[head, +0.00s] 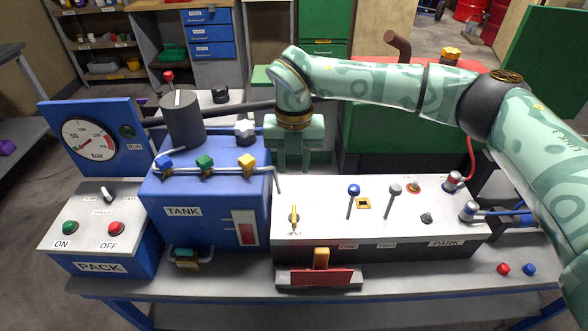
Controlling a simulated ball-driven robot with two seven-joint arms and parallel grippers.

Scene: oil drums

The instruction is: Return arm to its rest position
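My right arm comes in from the right and arches across the upper middle of the head view. Its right gripper (293,166) points down behind the white control panel (325,210) and just right of the blue tank box (215,215). Its two fingers stand apart with nothing seen between them. The exact height of the fingertips over what lies behind the panel is hard to tell. My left arm and gripper are not in view.
The panel carries a yellow vent handle (294,217), a blue-knobbed lever (353,190) and a grey-knobbed lever (394,190). A gauge (88,139) stands at left. Red (503,269) and blue (529,269) pieces lie on the bench at right. A green block (400,140) stands behind.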

